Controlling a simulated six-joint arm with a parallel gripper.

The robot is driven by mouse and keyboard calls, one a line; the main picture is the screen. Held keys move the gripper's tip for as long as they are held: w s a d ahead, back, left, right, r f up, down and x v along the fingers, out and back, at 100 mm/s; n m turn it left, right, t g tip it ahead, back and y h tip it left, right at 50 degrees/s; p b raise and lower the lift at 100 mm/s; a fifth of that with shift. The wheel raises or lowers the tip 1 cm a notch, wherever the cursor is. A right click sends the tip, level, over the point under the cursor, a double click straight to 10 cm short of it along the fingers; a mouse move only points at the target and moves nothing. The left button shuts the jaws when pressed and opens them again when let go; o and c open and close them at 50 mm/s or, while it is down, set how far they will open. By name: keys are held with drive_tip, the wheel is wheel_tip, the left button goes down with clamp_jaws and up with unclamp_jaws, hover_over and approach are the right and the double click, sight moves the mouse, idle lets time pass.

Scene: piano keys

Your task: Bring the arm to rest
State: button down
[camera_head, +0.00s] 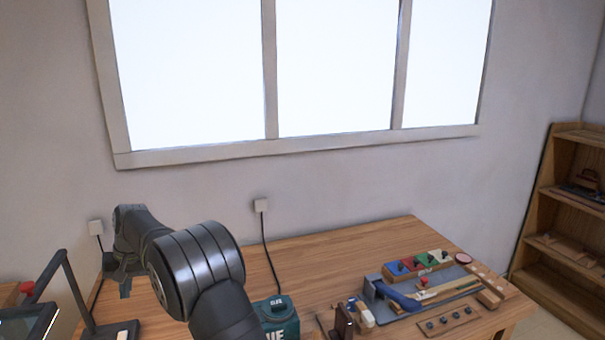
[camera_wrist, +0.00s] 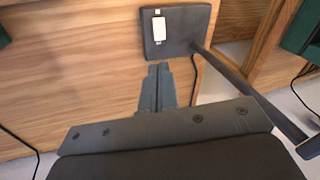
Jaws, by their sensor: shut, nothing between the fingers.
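My gripper (camera_head: 125,291) hangs at the end of my dark arm at the left of the head view, above the left part of the wooden table (camera_head: 335,250). In the wrist view, my gripper (camera_wrist: 158,72) points away from the camera with its two grey fingers together and nothing between them. The fingertips show just below a dark base plate (camera_wrist: 150,45) with a white switch. Contact between them cannot be told. No piano keys can be made out for certain.
A dark jointed stand (camera_head: 72,280) is at the left, near my gripper. A teal box (camera_head: 277,318) stands right of my arm. A wooden strip of coloured blocks (camera_head: 418,264) and a grey tray (camera_head: 372,290) lie at the right. A wooden shelf (camera_head: 563,200) is at far right.

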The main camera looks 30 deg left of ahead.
drive_tip(key=shift+w+d+r+m+g, duration=0.15)
drive_tip(key=shift+w+d+r+m, duration=0.15)
drive_tip(key=shift+r+m, duration=0.3)
drive_tip(key=shift+w+d+r+m+g, duration=0.15)
drive_tip(key=shift+w+r+m, duration=0.2)
drive_tip(key=shift+m, duration=0.35)
